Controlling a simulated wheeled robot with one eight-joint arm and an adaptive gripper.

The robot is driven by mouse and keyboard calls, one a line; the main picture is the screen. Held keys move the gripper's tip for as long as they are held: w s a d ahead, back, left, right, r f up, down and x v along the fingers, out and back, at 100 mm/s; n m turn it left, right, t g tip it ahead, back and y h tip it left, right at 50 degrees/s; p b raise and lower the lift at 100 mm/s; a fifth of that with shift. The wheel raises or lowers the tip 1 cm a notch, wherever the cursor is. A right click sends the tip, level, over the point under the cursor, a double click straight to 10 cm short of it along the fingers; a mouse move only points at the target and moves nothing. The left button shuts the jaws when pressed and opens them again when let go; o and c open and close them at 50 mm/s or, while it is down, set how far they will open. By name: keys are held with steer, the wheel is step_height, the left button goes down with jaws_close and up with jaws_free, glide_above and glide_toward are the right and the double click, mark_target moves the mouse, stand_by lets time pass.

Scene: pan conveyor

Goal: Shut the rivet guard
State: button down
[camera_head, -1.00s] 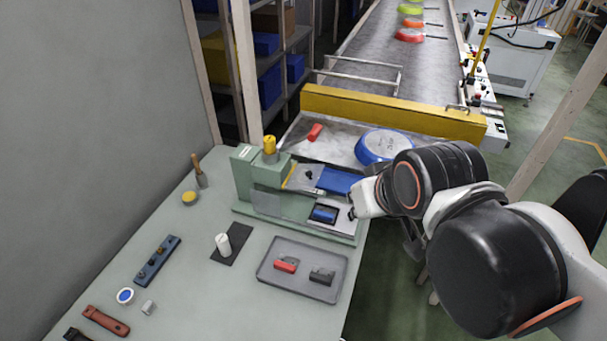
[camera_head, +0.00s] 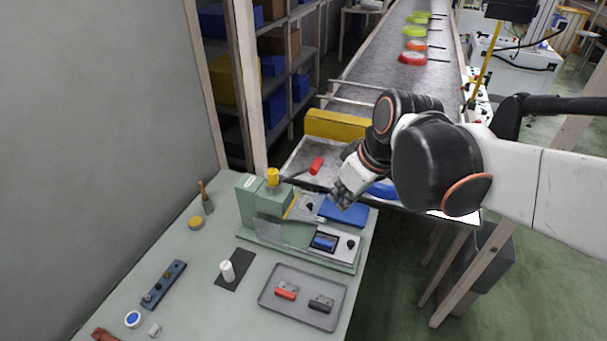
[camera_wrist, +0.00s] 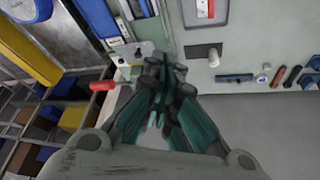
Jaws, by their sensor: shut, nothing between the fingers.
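The green rivet press (camera_head: 254,213) stands at the back of the bench with a yellow cap (camera_head: 272,176) on top. A flat blue plate (camera_head: 343,212) lies at its right side, behind a pale panel with a small screen (camera_head: 323,243) and a black knob (camera_head: 351,244). A grey plate with a yellow edge (camera_head: 291,207) sits by the press head. I cannot tell which plate is the guard. My gripper (camera_head: 342,200) is shut and empty, above or by the blue plate; contact is unclear. Its shut fingers (camera_wrist: 162,88) also show in the wrist view.
A blue pan (camera_head: 382,190) is partly hidden by my arm. A grey tray (camera_head: 302,312) holds a red and a black handle. A white cylinder (camera_head: 227,271) stands left of it.

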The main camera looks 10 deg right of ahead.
steer(key=w+r+n+y+p, duration=0.1)
steer(key=w+n+p, duration=0.1)
steer(key=w, duration=0.2)
steer(key=n+y+b, duration=0.2)
steer(key=n+b, duration=0.1)
steer(key=n, duration=0.1)
glide_above(308, 206)
steer(key=a, duration=0.1)
steer(key=f, duration=1)
steer(key=shift+w+a+f, duration=0.1)
steer(key=shift+w+f, duration=0.15)
steer(key=shift+f, duration=0.1)
steer(key=shift+s+d+f, duration=0.1)
steer(key=shift+d+f, duration=0.1)
steer(key=shift+f, duration=0.35)
steer(key=shift+s+d+f, duration=0.1)
steer(key=shift+d+f, duration=0.1)
steer(key=shift+f, duration=0.3)
steer(key=shift+d+f, duration=0.15)
steer(key=shift+f, duration=0.4)
steer(key=shift+b, duration=0.3)
